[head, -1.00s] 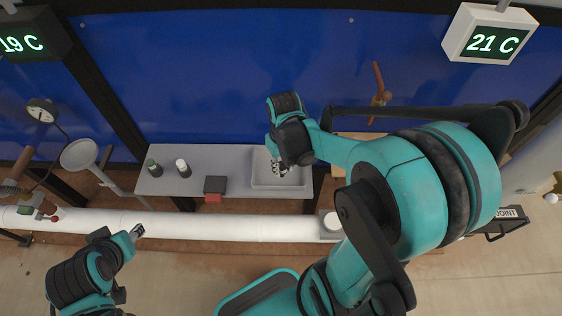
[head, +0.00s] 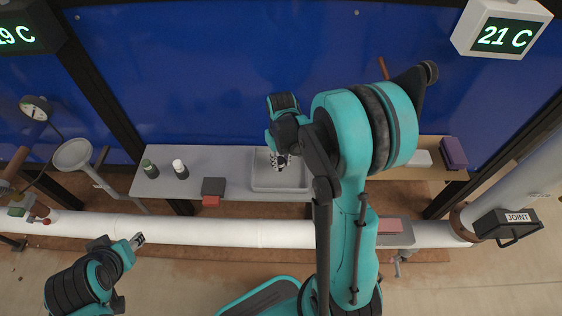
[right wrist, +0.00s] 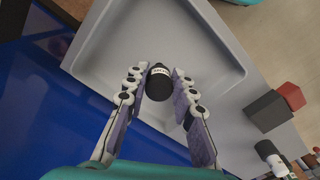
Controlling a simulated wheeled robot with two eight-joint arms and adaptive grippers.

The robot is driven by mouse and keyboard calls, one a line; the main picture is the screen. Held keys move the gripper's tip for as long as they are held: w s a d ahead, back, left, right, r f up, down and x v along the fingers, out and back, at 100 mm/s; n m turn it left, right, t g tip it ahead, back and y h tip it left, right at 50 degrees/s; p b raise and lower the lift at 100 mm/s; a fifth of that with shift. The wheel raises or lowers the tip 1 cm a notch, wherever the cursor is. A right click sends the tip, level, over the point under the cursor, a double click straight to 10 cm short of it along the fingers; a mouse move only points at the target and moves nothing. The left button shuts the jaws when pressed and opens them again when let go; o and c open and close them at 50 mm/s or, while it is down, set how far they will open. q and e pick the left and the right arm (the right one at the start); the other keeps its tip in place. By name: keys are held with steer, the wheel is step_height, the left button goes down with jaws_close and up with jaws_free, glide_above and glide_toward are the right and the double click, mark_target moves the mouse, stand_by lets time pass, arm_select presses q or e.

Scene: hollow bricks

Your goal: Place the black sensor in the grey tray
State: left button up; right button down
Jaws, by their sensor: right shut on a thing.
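The black sensor (right wrist: 158,82), a short dark cylinder with a white label band, is between the fingers of my right gripper (right wrist: 157,88) in the right wrist view. The gripper is shut on it. The grey tray (right wrist: 108,22) is a shallow rectangular one with a raised rim. In the head view the right gripper (head: 280,160) points down over the tray (head: 285,189). I cannot tell whether the sensor touches the tray floor. My left gripper (head: 138,240) is at the lower left, away from the bench; its jaws are too small to read.
On the grey bench left of the tray stand a green-topped cylinder (head: 150,169), a white-topped cylinder (head: 180,169), a dark box (head: 213,186) and a red block (head: 211,201). A white pipe (head: 190,229) runs in front. A blue panel (head: 220,80) stands behind.

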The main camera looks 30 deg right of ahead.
mark_target(281, 161)
steer(key=shift+f, duration=0.15)
steer(key=c, duration=1.3)
jaws_free()
steer(key=shift+r, duration=0.3)
step_height(281, 161, up, 11)
steer(key=p, duration=0.4)
steer(key=s+a+r+t, duration=0.2)
steer(key=s+a, duration=0.1)
steer(key=s+a+r+t, duration=0.2)
steer(key=s+a, duration=0.2)
steer(key=s+a+r+t, duration=0.3)
steer(key=shift+s+a, duration=0.4)
